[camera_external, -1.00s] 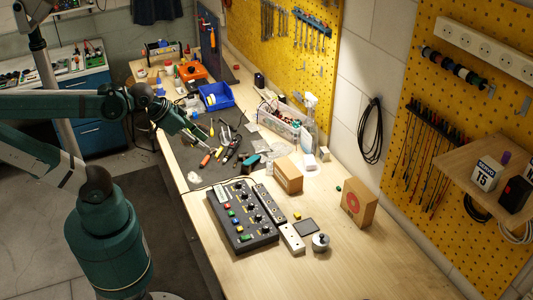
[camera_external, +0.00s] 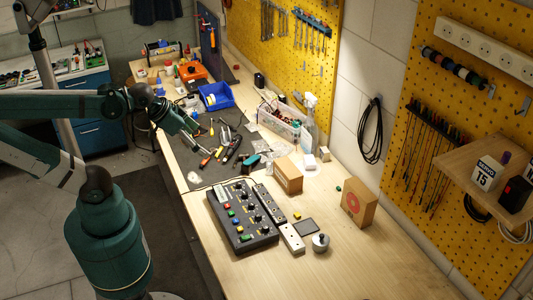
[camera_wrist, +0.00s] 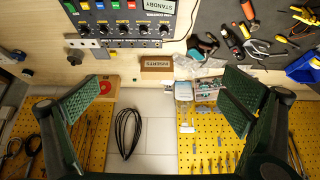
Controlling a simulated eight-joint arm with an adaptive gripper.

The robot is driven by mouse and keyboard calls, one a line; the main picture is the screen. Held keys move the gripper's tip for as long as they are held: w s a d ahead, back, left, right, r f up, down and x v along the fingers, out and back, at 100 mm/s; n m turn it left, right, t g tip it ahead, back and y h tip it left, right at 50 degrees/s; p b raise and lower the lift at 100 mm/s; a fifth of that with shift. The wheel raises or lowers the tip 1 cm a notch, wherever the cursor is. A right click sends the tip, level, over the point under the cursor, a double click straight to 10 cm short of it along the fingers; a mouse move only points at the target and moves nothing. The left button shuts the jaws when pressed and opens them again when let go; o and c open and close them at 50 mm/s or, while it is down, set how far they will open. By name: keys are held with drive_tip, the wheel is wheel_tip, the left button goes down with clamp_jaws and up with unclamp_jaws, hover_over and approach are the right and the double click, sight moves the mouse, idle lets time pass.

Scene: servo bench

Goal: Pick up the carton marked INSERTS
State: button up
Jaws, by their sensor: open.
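The carton marked INSERTS (camera_wrist: 156,64) is a small brown box in the upper middle of the wrist view, its dark lettering facing the camera. In the external view it appears to be the brown carton (camera_external: 288,176) behind the control box, though its label cannot be read there. My gripper (camera_wrist: 162,86) is open and empty, with its green fingers wide apart at left and right in the wrist view. In the external view my gripper (camera_external: 188,127) is over the dark mat, to the left of the carton and apart from it.
A black control box (camera_external: 243,216) lies in front of the carton. Another carton with a red circle (camera_external: 357,204) stands to its right. A clear bin (camera_external: 279,124) and spray bottle (camera_external: 309,120) are behind. Tools lie on the dark mat (camera_external: 197,178). The front right benchtop is clear.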

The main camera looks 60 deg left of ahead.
drive_tip(key=t+b, duration=0.3)
drive_tip(key=b, duration=0.5)
approach(282, 169)
drive_tip(key=w+a+r+v, duration=0.1)
drive_tip(key=v, duration=0.9)
drive_tip(key=shift+w+d+f+t+b, duration=0.2)
drive_tip(key=shift+w+f+t+b, duration=0.35)
drive_tip(key=shift+w+f+b, duration=0.95)
drive_tip(key=shift+w+d+f+t+b, duration=0.2)
drive_tip(key=shift+w+f+t+b, duration=0.45)
drive_tip(key=shift+w+f, duration=1.55)
drive_tip(key=shift+w+d+f+t+b, duration=0.2)
drive_tip(key=shift+w+f+t+b, duration=0.3)
drive_tip(key=shift+w+f+b, duration=1.25)
drive_tip(key=shift+s+f+p, duration=0.35)
drive_tip(key=shift+f+p, duration=0.15)
drive_tip(key=shift+p, duration=0.15)
drive_tip(key=shift+w, duration=0.1)
drive_tip(key=shift+x, duration=1.25)
drive_tip(key=shift+b, duration=0.3)
